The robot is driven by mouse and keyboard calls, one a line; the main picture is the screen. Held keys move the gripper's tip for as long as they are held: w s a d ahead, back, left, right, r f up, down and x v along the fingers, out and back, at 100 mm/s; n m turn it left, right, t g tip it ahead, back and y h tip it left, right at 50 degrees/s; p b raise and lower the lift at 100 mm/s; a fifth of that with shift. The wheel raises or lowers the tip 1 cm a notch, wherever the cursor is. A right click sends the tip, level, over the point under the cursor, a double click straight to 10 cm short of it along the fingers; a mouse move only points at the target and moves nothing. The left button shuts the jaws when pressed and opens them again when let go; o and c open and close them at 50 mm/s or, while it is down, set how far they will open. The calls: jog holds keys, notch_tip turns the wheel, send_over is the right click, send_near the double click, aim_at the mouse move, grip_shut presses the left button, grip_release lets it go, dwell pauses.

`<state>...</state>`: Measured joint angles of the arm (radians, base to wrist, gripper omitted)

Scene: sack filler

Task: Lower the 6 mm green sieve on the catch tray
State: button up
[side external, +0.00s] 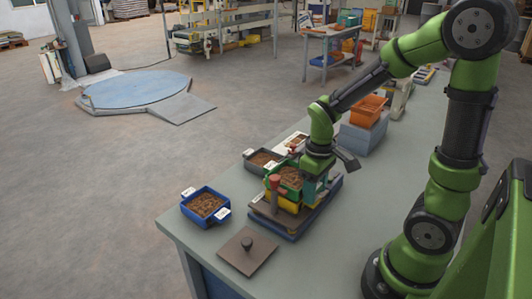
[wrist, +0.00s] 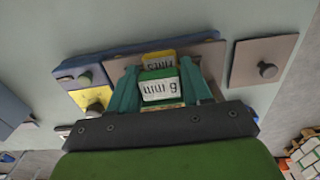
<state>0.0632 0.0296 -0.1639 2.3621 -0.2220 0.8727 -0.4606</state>
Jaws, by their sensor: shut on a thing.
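The green sieve (side external: 290,177), filled with brown grains, is over the yellow catch tray (side external: 284,203) in the side view. Whether a gap separates them I cannot tell. In the wrist view the sieve's white "6 mm" tab (wrist: 159,90) sits between my two teal fingers. My gripper (wrist: 160,84) is shut on the sieve by this tab side. The yellow tray's "FINES" label (wrist: 157,62) shows just beyond it. Most of the sieve is hidden in the wrist view. In the side view my gripper (side external: 314,184) is at the sieve's right side.
A blue bin (side external: 188,214) of brown grains stands at the table's left edge. A grey bin (side external: 250,166) is behind the sieve. A flat lid with a dark knob (side external: 247,246) lies in front. An orange bin (side external: 367,112) stands farther back. The table's front right is clear.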

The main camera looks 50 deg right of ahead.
jog(key=shift+f, duration=0.2)
dwell(0.6)
jog(key=o, duration=1.7)
jog(key=shift+o, duration=0.2)
jog(key=shift+r, duration=4)
